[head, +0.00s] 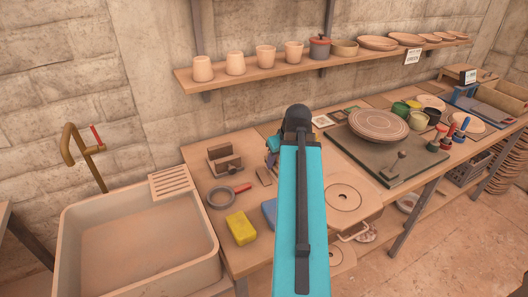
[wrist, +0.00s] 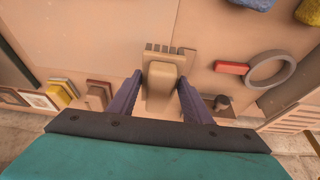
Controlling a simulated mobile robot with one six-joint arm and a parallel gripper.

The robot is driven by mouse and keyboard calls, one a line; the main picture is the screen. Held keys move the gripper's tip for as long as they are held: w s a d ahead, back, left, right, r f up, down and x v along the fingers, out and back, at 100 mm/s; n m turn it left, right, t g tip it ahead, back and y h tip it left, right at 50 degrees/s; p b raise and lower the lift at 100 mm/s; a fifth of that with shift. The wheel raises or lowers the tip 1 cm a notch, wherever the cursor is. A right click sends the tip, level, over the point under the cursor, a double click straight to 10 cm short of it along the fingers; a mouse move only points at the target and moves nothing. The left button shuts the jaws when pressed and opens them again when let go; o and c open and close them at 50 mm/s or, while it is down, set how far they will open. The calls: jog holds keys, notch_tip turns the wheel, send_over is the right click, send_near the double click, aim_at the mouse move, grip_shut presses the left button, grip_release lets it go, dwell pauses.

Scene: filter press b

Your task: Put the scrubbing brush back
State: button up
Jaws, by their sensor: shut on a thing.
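The scrubbing brush (wrist: 166,72) is a tan block with a row of short tufts or teeth along its upper edge in the wrist view. My gripper (wrist: 160,81) is shut on it, one dark purple finger on each side. The brush appears over the tan worktop; I cannot tell whether it touches it. In the head view my teal arm hides most of the gripper. A wooden stand (head: 224,161) sits on the worktop to the left of the arm. I cannot tell whether it is the brush's place.
A ring with a red handle (head: 221,197), a yellow sponge (head: 241,228) and a blue sponge (head: 269,212) lie nearby. The sink (head: 137,244) is at left. A round disc on a wheel (head: 379,124) stands at right. A shelf with pots (head: 265,75) hangs above.

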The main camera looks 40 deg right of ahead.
jog(key=shift+w+d, duration=0.4)
jog(key=shift+w, duration=0.2)
jog(key=w+d+p, duration=0.1)
jog(key=w+d, duration=0.1)
jog(key=w, duration=0.2)
jog(key=w+d+f+p, duration=0.1)
jog(key=w+d+p, duration=0.1)
jog(key=w+d, duration=0.1)
jog(key=w+d+p, duration=0.1)
jog(key=w+d, duration=0.2)
jog(key=w, duration=0.1)
jog(key=shift+w+d+f, duration=0.15)
jog(key=shift+w+d, duration=0.1)
jog(key=shift+w, duration=0.15)
jog(key=shift+f, duration=0.15)
jog(key=shift+f+p, duration=0.95)
jog(key=shift+f, duration=0.75)
jog(key=shift+f, duration=0.1)
jog(key=o, duration=1)
